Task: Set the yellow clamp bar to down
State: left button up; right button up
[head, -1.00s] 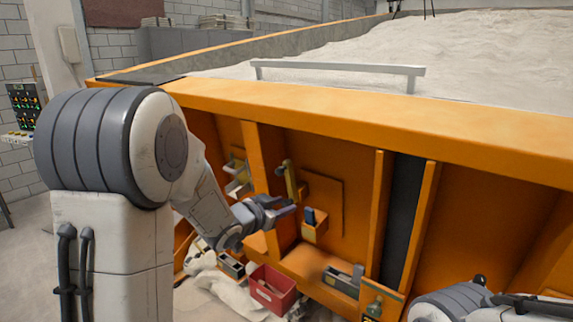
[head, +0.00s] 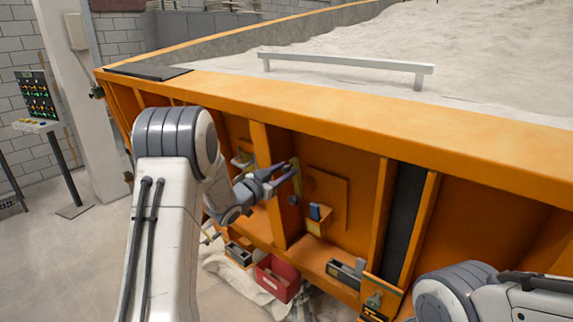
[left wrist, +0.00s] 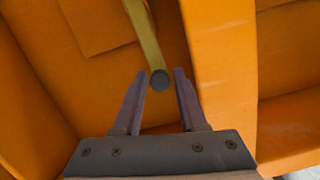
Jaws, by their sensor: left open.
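The yellow clamp bar (head: 297,187) stands roughly upright on the orange side wall, partly hidden by my left gripper. In the left wrist view the bar (left wrist: 148,35) runs in from the top and ends in a dark round knob (left wrist: 160,79). My left gripper (head: 287,172) is at the bar's upper part. In the left wrist view the open fingers (left wrist: 160,74) stand on either side of the knob, with a gap showing on each side. My right arm shows at the lower right of the head view, but its gripper does not.
Orange upright ribs (head: 384,213) divide the side wall into bays. A red bin (head: 278,278) lies below. The sandbed's orange rim (head: 330,107) runs above. Open floor lies left.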

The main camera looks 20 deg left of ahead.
pick_arm(q)
jog(key=shift+w+d, duration=0.15)
jog(key=shift+w, duration=0.3)
jog(key=shift+c, duration=0.3)
grip_shut()
dwell(0.9)
